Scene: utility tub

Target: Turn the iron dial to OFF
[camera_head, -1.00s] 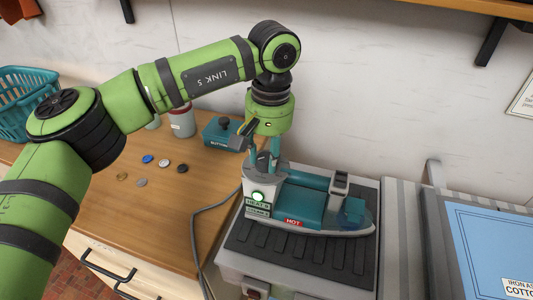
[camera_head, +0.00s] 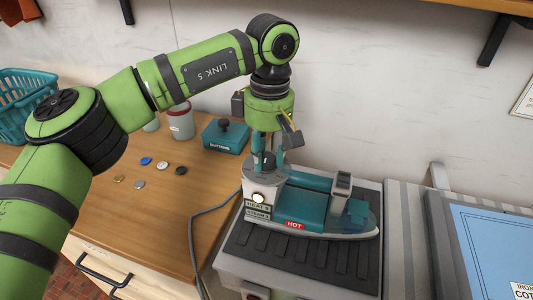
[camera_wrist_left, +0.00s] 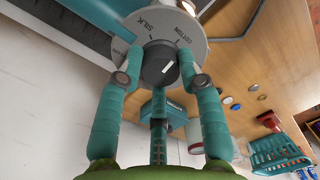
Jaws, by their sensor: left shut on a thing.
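The teal and white iron (camera_head: 305,208) stands on a grey, ribbed rest, with a red HOT label on its side. Its dial (camera_head: 264,167) is a grey disc on top of the heel end. In the left wrist view, the dial's black knob (camera_wrist_left: 158,70) has a short white mark slanting to the upper right. SILK and COTTON show on the disc; I see no OFF lettering. My left gripper (camera_head: 263,158) points straight down with its teal fingers closed around the knob; it also shows in the left wrist view (camera_wrist_left: 160,78). The iron's round lamp (camera_head: 258,198) looks white. My right gripper is out of view.
A teal BUTTONS box (camera_head: 226,137), a red and white jar (camera_head: 181,122) and several loose buttons lie on the wooden top to the left. A grey cord (camera_head: 196,220) runs beside the iron. An ironing board with blue cloth (camera_head: 495,245) is at right.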

